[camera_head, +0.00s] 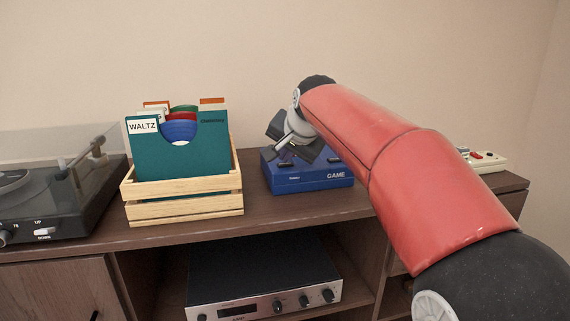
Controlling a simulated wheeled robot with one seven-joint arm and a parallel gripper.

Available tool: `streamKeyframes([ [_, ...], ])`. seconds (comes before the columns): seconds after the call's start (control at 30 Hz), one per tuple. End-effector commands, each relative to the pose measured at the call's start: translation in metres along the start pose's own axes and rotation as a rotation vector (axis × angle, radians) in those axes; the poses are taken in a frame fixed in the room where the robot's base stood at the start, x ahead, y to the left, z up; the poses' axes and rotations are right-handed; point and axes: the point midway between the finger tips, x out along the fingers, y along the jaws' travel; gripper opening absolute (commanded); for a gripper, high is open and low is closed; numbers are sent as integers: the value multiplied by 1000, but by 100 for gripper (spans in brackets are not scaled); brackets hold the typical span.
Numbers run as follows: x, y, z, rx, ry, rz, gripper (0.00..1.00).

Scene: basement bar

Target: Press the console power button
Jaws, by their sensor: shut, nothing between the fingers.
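The blue game console (312,179) sits on top of the wooden cabinet, right of the record crate, with "GAME" printed on its front. Small dark controls show on its top. My gripper (272,151) is at the end of my red arm, over the console's top left part. It is shut with nothing held. The fingertips are small and dark here, and I cannot tell whether they touch the console. My gripper and arm hide part of the console's top and back, and I cannot make out which control is the power button.
A wooden crate (186,210) of records stands close left of the console. A turntable (60,205) is at the far left. A pale controller-like device (487,160) lies at the right end of the cabinet top (262,232). A silver amplifier (264,300) sits on the shelf below.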

Motion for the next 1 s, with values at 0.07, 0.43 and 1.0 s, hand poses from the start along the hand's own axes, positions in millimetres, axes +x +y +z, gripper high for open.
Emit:
streamKeyframes([
  [0.07, 1, 1, 1, 0, 0, 0, 0],
  [0.43, -5, -3, -3, 0, 0, 0, 0],
  [1.0, -14, -10, -10, 0, 0, 0, 0],
])
